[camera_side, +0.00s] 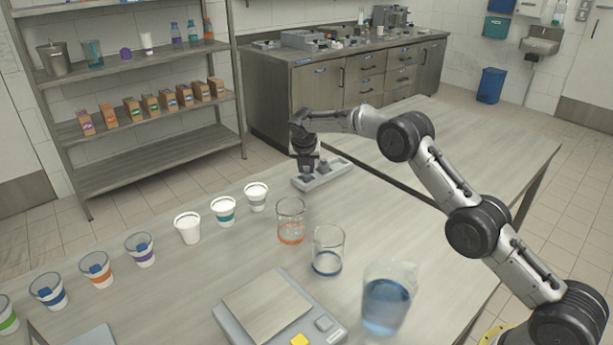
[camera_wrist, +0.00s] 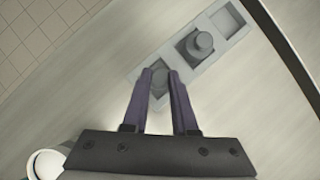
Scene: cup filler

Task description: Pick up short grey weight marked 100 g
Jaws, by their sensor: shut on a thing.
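A light grey weight tray (camera_side: 335,176) lies on the far part of the table in the side view, and the wrist view shows it (camera_wrist: 216,58) running diagonally with several square recesses. My gripper (camera_side: 306,168) is over the tray's left end. In the wrist view my gripper (camera_wrist: 161,74) has its two dark fingers shut on a small grey weight (camera_wrist: 159,84) at the tray's lower end. Its marking cannot be read.
White cups, including a grey-banded one (camera_side: 257,197), stand in a row left of the tray. An orange-marked beaker (camera_side: 291,222), a blue-marked beaker (camera_side: 327,251), a jug of blue liquid (camera_side: 388,298) and a scale (camera_side: 275,310) stand nearer. The table right of the tray is clear.

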